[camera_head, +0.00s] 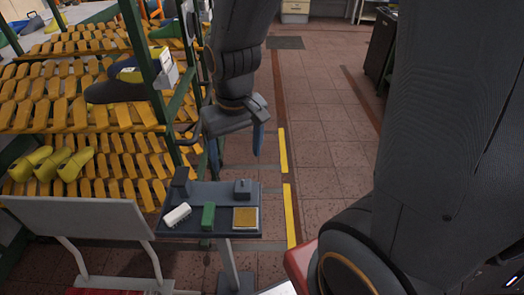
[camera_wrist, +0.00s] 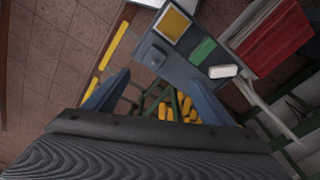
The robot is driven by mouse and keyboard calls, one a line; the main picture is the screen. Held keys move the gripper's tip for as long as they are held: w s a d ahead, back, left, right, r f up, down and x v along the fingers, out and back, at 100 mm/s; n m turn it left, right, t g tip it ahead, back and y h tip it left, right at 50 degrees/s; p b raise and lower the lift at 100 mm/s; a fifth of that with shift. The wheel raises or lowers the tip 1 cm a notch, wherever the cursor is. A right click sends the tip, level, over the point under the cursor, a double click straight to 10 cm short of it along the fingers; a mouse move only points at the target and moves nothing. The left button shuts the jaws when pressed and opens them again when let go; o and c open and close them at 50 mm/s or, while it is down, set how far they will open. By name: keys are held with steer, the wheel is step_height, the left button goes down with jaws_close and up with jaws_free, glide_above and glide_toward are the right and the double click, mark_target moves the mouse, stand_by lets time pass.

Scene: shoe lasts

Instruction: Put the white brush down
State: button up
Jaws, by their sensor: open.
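The white brush (camera_head: 177,215) lies on the left side of the small dark table (camera_head: 218,190); it also shows in the wrist view (camera_wrist: 222,71), next to the green block (camera_wrist: 203,51). My gripper (camera_head: 236,150) is open and empty, above and behind the far edge of the table, apart from the brush. In the wrist view, its two blue fingers (camera_wrist: 155,95) stand wide apart with nothing held between them.
The table also bears a green block (camera_head: 208,217), a yellow-topped pad (camera_head: 245,217), a small grey object (camera_head: 242,187) and a dark block (camera_head: 180,184). A green-framed rack with yellow slats (camera_head: 85,115) stands at left, with yellow lasts (camera_head: 70,166).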

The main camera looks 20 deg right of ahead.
steer(key=s+d+m, duration=0.1)
steer(key=s+d, duration=0.1)
steer(key=d, duration=0.4)
steer(key=shift+s+r+t, duration=0.15)
steer(key=shift+s+t, duration=0.05)
steer(key=shift+t, duration=0.1)
